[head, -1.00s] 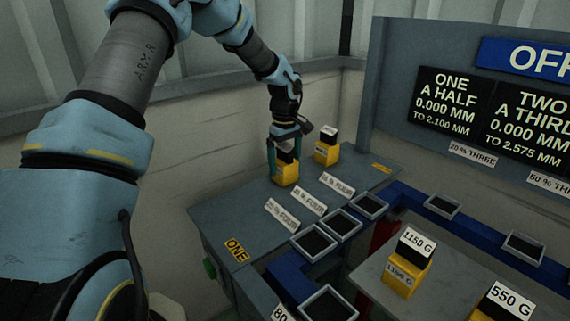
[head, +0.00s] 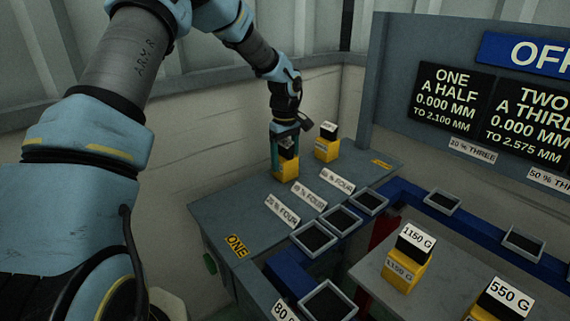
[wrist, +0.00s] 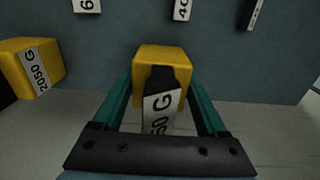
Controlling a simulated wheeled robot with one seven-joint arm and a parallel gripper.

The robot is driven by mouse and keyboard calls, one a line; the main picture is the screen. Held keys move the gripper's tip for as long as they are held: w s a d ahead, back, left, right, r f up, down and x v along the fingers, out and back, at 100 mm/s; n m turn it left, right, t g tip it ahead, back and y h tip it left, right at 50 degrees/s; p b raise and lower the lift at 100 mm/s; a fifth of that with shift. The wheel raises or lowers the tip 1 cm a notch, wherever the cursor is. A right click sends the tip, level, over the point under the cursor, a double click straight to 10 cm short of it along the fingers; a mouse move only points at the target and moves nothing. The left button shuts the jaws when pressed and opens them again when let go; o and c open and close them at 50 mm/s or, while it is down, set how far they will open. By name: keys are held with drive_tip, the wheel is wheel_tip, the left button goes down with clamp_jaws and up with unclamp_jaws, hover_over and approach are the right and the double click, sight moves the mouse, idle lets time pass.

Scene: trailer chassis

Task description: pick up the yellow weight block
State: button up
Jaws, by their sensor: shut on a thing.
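The yellow weight block (head: 286,172) has a black top with a white label. It is at the back left of the grey table, upright, and I cannot tell whether it touches the tabletop. My gripper (head: 284,150) points down over it, shut on its upper part. In the wrist view the block (wrist: 162,60) lies between the two teal fingers (wrist: 163,100), its label ending in "50 G". The fingers hide part of its sides. A second yellow block (head: 326,150) stands just to the right; in the wrist view a block labelled 2050 G (wrist: 30,70) is at the left.
Small label plates (head: 309,194) lie in front of the block on the grey table (head: 225,210). Black trays (head: 341,220) line its right edge. Blocks marked 1150 G (head: 402,270) and 550 G (head: 500,300) stand on a nearer surface. A wall is close behind my arm.

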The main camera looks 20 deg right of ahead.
clamp_jaws()
drive_tip(key=shift+r, duration=0.1)
